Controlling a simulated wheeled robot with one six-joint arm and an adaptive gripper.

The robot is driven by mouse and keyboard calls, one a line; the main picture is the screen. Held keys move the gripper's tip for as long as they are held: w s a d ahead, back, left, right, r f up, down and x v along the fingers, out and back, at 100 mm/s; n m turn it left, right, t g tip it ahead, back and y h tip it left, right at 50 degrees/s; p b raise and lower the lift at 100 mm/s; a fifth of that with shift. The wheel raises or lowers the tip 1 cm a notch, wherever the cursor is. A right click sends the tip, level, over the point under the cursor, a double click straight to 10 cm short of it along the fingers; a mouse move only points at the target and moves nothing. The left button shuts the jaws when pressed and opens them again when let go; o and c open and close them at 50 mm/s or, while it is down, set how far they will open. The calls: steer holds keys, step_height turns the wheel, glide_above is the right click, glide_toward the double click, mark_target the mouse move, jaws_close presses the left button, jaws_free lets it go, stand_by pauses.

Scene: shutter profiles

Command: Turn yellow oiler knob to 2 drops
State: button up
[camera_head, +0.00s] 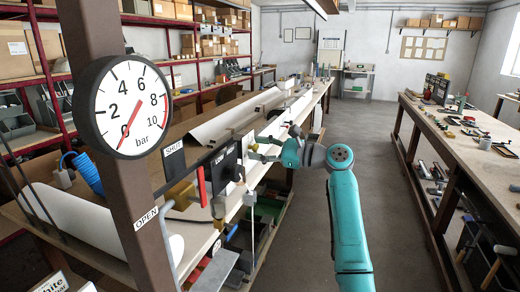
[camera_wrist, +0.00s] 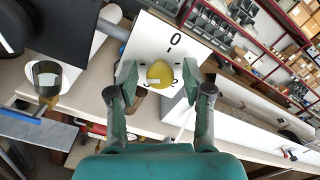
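The yellow knob (camera_wrist: 160,73) sits on a white dial plate (camera_wrist: 172,38) in the wrist view. A black 0 and small tick marks show above the knob. A small pale mark is on the knob's lower left; the figures beside it are partly covered and too small to read surely. My gripper (camera_wrist: 158,76) has one finger on each side of the knob. The fingers are apart, with a small gap at the left; contact at the right cannot be told. In the head view my gripper (camera_head: 258,148) is at the bench's fittings, and the knob cannot be made out.
A round pressure gauge (camera_head: 124,108) on a brown post stands at the near left, its red needle by 0. SHUT (camera_head: 174,149) and OPEN (camera_head: 146,218) labels are near it. Another bench (camera_head: 450,140) with tools stands right. The aisle floor (camera_head: 385,150) is clear.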

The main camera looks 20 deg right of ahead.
jaws_close()
steer(key=shift+n, duration=0.3)
steer(key=n, duration=0.4)
steer(key=shift+f+n, duration=0.1)
steer(key=shift+n, duration=0.2)
steer(key=n, duration=1.1)
steer(key=shift+f+n, duration=0.15)
steer(key=shift+n, duration=0.15)
steer(key=n, duration=0.6)
steer(key=shift+n, duration=0.3)
steer(key=shift+f, duration=0.1)
